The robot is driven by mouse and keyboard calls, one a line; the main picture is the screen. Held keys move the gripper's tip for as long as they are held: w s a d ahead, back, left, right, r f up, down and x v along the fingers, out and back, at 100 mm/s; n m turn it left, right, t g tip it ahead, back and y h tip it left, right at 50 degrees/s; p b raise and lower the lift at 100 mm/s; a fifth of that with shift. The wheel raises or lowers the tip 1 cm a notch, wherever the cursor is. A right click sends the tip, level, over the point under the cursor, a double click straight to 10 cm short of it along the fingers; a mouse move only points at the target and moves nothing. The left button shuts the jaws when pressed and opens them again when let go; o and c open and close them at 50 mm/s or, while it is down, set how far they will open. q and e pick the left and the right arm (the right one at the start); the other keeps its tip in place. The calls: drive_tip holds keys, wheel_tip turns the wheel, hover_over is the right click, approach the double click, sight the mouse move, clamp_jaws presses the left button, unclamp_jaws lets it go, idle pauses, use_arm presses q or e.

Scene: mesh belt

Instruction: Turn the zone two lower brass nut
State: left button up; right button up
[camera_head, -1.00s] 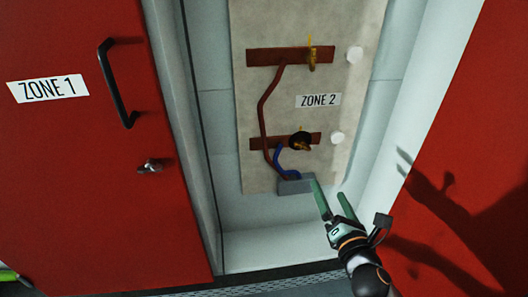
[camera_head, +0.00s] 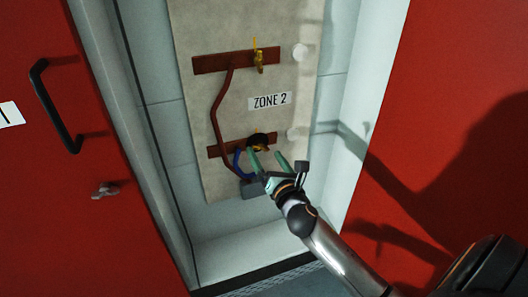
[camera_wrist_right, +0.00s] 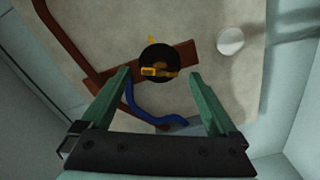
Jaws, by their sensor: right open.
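The zone two lower brass nut (camera_wrist_right: 160,72) sits on a round black disc (camera_wrist_right: 160,58) on the lower brown bar (camera_wrist_right: 186,54). In the head view the lower nut (camera_head: 262,148) is small and partly dark. My right gripper (camera_head: 268,156) is open, just below and in front of it. In the right wrist view the open green fingers (camera_wrist_right: 158,78) reach up on either side of the nut, apart from it. Whether they are level with it in depth I cannot tell. My left gripper is not in view.
An upper brass fitting (camera_head: 260,62) sits on the upper bar (camera_head: 210,64). A brown pipe (camera_head: 220,112) and a blue hose (camera_head: 237,162) run at the left. White round knobs (camera_head: 299,52) stand at the right. A red door with a black handle (camera_head: 52,108) is at the left.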

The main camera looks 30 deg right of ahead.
drive_tip(key=shift+x, duration=0.95)
drive_tip(key=c, duration=1.4)
